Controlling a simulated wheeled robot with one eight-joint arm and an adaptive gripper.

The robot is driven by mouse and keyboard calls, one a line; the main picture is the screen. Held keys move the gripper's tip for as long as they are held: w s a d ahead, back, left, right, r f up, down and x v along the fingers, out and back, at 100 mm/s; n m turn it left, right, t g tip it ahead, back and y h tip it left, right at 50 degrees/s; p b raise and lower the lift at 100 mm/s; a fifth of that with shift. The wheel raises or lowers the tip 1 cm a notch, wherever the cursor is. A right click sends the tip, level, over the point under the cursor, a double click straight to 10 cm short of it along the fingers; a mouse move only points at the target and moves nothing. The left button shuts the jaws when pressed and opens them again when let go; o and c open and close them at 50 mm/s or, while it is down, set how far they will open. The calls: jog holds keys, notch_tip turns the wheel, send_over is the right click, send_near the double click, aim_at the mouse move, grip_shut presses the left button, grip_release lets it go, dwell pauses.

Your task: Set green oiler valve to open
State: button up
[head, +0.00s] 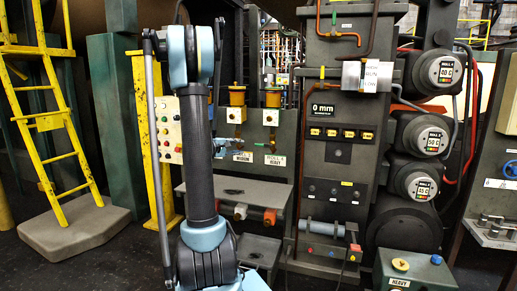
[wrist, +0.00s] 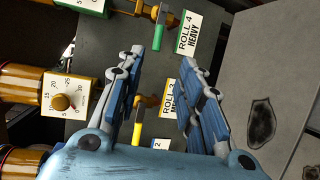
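My gripper (wrist: 160,62) is open and empty. Its two fingers reach up the wrist view on either side of the lever's line, with the green lever beyond and between the tips. I see no contact.
A yellow valve handle (wrist: 137,131) lies between the fingers in the wrist view, close to the green one. Amber oilers with a dial (wrist: 61,102) stand at the left. A grey panel (wrist: 265,70) fills the right. A yellow ladder (head: 62,130) stands left in the head view.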

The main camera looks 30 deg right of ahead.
aim_at(258, 145)
jog(key=x, duration=1.7)
jog(key=shift+w+d, duration=0.25)
